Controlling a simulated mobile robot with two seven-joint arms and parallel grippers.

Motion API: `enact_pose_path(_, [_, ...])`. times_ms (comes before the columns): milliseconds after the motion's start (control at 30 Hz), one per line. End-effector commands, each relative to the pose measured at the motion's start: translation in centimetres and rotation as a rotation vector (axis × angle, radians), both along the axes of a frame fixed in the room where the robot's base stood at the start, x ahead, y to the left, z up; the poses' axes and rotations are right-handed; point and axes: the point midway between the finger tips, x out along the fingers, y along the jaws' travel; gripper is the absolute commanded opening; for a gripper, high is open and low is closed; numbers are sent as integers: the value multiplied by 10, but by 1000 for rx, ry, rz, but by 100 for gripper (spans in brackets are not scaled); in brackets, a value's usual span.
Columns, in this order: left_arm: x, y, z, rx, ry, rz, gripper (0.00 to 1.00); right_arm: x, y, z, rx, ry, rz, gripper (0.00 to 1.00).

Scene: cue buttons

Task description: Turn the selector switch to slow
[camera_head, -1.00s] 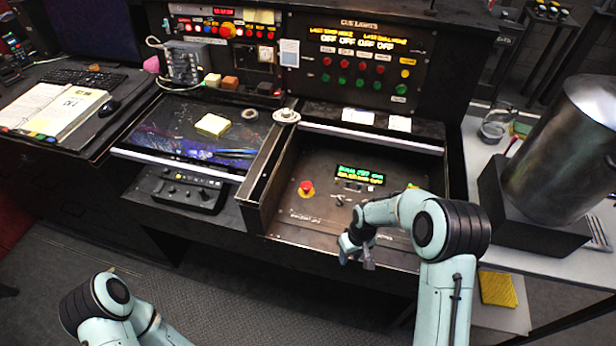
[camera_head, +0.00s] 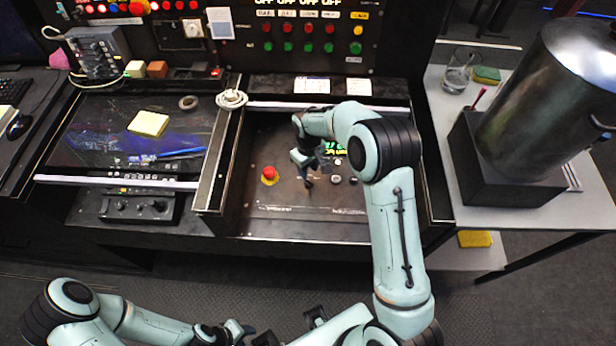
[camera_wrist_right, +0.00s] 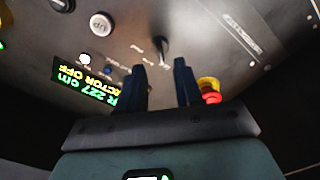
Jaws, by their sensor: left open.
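The selector switch (camera_wrist_right: 162,50) is a small dark lever on the drawer panel. In the right wrist view it shows just beyond the gap between my right gripper's fingertips, with small labels beside it that I cannot read. My right gripper (camera_wrist_right: 161,76) has its two dark fingers apart with nothing between them. In the head view my right gripper (camera_head: 307,178) is low over the panel and hides the switch. My left gripper (camera_head: 248,333) is open and empty at the bottom, well away from the panel.
A red emergency button (camera_head: 269,174) on a yellow base sits left of the right gripper; it also shows in the right wrist view (camera_wrist_right: 209,91). A green-lit display (camera_head: 333,148) is partly hidden by my arm. Drawer walls (camera_head: 226,165) surround the panel. A metal canister (camera_head: 548,85) stands right.

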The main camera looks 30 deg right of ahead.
Motion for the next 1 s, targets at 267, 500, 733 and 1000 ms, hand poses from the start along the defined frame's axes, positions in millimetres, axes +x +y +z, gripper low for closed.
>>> enact_pose_path(267, [0,0,0,0,0,0,43,-1,0,-48,1,2,0,35])
enact_pose_path(500, [0,0,0,0,-1,-1,43,0,0,-61,0,0,-1,35])
enact_pose_path(733, [0,0,0,0,-1,-1,43,0,0,-61,0,-1,-1,35])
enact_pose_path(1000, [0,0,0,0,-1,-1,43,0,0,-60,0,-1,-1,0])
